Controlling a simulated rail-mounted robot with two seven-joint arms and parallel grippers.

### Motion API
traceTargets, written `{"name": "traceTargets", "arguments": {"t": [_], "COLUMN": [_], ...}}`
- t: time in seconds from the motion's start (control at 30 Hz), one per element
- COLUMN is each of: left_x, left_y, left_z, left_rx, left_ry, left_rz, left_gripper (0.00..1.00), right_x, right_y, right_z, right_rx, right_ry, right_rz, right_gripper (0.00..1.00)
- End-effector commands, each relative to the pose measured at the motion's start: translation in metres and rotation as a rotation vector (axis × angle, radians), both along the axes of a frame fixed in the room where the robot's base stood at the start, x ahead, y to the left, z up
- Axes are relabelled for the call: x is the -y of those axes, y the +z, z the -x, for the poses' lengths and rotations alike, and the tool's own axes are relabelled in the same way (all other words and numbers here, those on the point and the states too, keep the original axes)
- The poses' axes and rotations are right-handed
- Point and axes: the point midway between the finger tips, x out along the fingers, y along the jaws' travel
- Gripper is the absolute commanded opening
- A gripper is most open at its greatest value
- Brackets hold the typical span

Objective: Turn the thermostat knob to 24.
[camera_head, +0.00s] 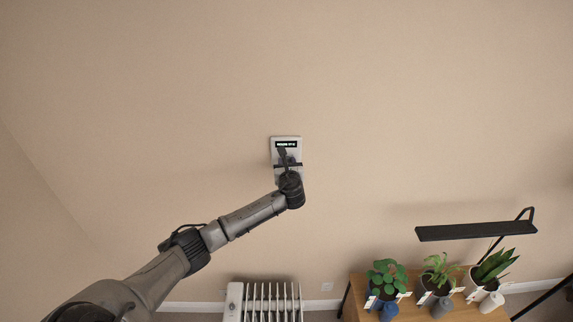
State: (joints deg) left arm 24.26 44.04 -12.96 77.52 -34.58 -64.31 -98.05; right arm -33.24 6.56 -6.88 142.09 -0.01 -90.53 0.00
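The thermostat (297,153) is a pale upright plate on the beige wall, with a dark display (286,144) near its top. The display has small white characters that I cannot read reliably. My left gripper (285,158) is in front of the plate, just below the display, and my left arm reaches up to it from the lower left. The gripper and wrist cover the knob, so its setting is hidden. Whether the fingers are open, or touch the knob, cannot be told. My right gripper is not in view.
A white radiator (234,301) stands on the floor below. At the lower right, a wooden table (357,286) holds several potted plants under a black lamp (476,231). The wall around the thermostat is bare.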

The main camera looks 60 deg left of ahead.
Motion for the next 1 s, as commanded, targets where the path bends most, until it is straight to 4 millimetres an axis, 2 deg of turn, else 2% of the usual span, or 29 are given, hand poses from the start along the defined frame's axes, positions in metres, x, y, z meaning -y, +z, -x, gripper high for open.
{"name": "traceTargets", "arguments": {"t": [1.0], "left_x": [0.0007], "left_y": [-0.0045], "left_z": [-0.0022], "left_rx": [-0.827], "left_ry": [0.001], "left_rz": [-0.493], "left_gripper": [0.11], "right_x": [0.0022], "right_y": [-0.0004], "right_z": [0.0], "right_rx": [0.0], "right_ry": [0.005], "right_rz": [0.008], "right_gripper": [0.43]}}
